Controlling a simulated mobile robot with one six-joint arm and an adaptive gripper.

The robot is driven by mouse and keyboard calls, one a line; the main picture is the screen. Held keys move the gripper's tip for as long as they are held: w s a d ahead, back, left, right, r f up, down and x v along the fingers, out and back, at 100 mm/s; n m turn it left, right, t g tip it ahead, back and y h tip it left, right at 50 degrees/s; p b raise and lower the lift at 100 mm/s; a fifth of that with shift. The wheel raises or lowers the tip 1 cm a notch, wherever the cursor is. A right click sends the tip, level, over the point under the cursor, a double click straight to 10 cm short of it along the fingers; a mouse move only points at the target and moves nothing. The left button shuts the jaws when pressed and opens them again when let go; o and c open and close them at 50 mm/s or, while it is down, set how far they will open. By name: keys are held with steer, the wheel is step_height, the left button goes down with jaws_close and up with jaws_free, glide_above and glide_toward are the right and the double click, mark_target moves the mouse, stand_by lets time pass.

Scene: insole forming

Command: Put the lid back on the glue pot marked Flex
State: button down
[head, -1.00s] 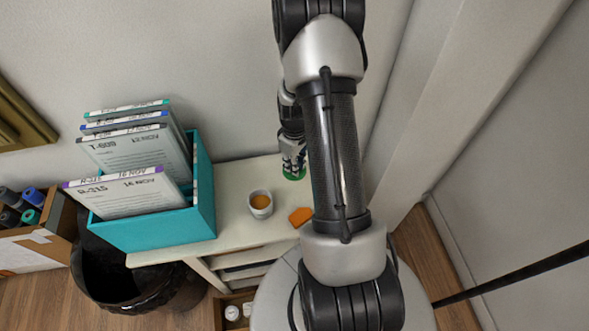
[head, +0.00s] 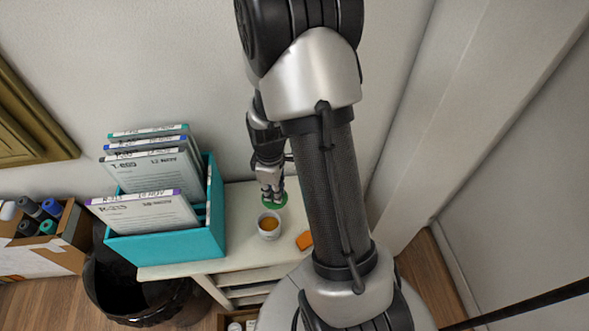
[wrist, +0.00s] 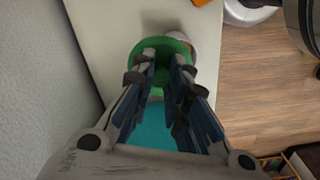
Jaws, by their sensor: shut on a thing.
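My gripper (head: 272,190) is shut on a green round lid (head: 281,201) and holds it just behind the pot in the head view. In the wrist view the lid (wrist: 169,44) shows between and beyond the fingertips of my gripper (wrist: 165,62). A small white pot (head: 269,231) with orange-brown content stands uncovered on the cream cabinet top. In the wrist view the pot (wrist: 191,39) is mostly hidden by the lid. No marking on the pot can be read.
An orange block (head: 305,241) lies right of the pot on the cabinet top (head: 238,200). A teal file box (head: 165,248) with several folders stands at the left. A dark bin (head: 130,292) and a box of rolls (head: 62,250) stand further left.

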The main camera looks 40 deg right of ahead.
steer(key=shift+n, duration=0.9)
steer(key=shift+s+a+f+b, duration=0.15)
steer(key=shift+a+f+b, duration=0.6)
steer(key=shift+f, duration=0.55)
steer(key=shift+s+a+f+b, duration=0.2)
steer(key=shift+a+f+b, duration=0.25)
steer(key=shift+f+b, duration=0.65)
steer(key=shift+s+a+f+b, duration=0.15)
steer(key=shift+a+f+b, duration=0.5)
steer(key=shift+f, duration=0.8)
steer(key=shift+f, duration=0.15)
steer(key=c, duration=1.5)
jaws_free()
steer(key=o, duration=0.5)
